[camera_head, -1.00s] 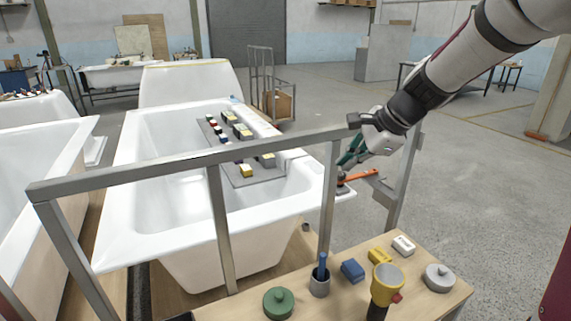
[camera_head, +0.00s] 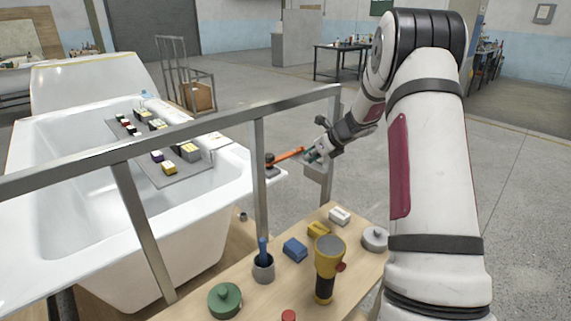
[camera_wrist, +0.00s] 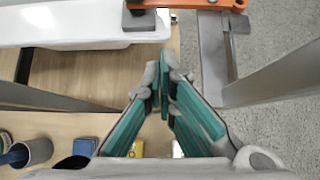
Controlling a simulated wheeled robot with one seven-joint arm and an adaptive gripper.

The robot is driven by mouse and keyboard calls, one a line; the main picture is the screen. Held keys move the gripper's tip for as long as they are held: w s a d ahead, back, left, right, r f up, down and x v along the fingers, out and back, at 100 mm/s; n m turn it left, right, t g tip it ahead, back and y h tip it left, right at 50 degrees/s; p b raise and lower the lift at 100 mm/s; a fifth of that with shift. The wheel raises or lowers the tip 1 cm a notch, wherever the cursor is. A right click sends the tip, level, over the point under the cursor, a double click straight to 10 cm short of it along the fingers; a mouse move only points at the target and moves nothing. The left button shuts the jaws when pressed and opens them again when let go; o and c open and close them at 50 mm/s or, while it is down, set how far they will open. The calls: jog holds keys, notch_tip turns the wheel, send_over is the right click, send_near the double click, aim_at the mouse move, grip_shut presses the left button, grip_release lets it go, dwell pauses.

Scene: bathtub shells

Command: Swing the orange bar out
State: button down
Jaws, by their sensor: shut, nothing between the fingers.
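The orange bar (camera_head: 288,154) spans from a dark block (camera_head: 269,159) on the white tub's corner to the grey metal post (camera_head: 326,165) in the head view. In the wrist view, the orange bar (camera_wrist: 190,4) runs along the top edge, and its right end meets the grey bracket (camera_wrist: 213,50). The dark block (camera_wrist: 139,20) sits on the tub's rim at its left end. My gripper (camera_head: 309,156) is near the bar's right end. In the wrist view, my gripper (camera_wrist: 165,60) is shut and empty, its tips apart from the bar in the picture.
A grey rail frame (camera_head: 180,133) stands between the tub (camera_head: 225,190) and a wooden bench (camera_head: 255,297). Open floor lies right of the post.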

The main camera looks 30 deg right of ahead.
aim_at(286, 156)
jog(key=w+r+b+x, duration=0.1)
jog(key=w+r+x, duration=0.1)
jog(key=x, duration=1)
jog(key=shift+w+a+f, duration=0.25)
jog(key=shift+a, duration=0.1)
jog(key=shift+a, duration=0.15)
jog(key=shift+w+a+m, duration=0.1)
jog(key=shift+w+m, duration=0.1)
jog(key=shift+m, duration=0.1)
